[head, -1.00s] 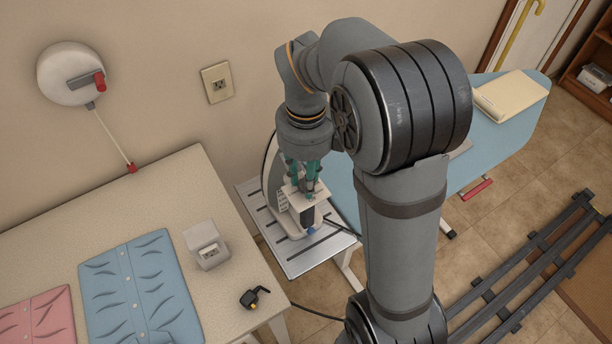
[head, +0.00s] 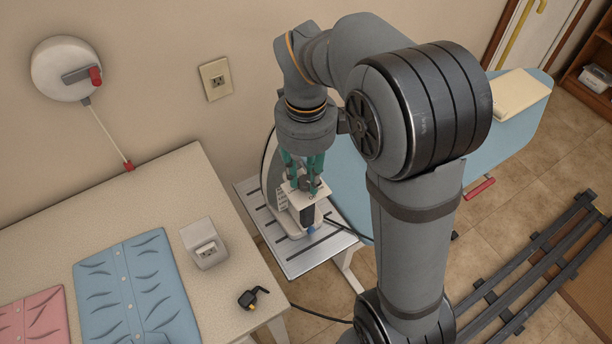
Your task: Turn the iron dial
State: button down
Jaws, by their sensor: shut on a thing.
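The iron (head: 270,178) is white and grey and stands upright on the metal rest (head: 318,254) at the end of the blue ironing board (head: 352,172). My gripper (head: 304,186), with green fingers, reaches down over the iron's front. Its fingers are closed around a small dark round part, the dial (head: 306,183), just above a white plate on the iron. The dial is mostly hidden by the fingers, so its setting cannot be read.
A beige table (head: 140,192) at left holds blue (head: 135,290) and pink (head: 35,318) folded shirts, a small white box (head: 208,252) and a black-yellow plug (head: 252,298). A wall outlet (head: 215,79) is behind. A folded cream cloth (head: 519,94) lies on the board. A dark rail is at right.

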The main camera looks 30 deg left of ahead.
jog(key=shift+n+b, duration=0.45)
jog(key=shift+n, duration=1.75)
jog(key=c, duration=1.5)
grip_release()
jog(key=shift+c, duration=0.2)
jog(key=shift+o, duration=0.7)
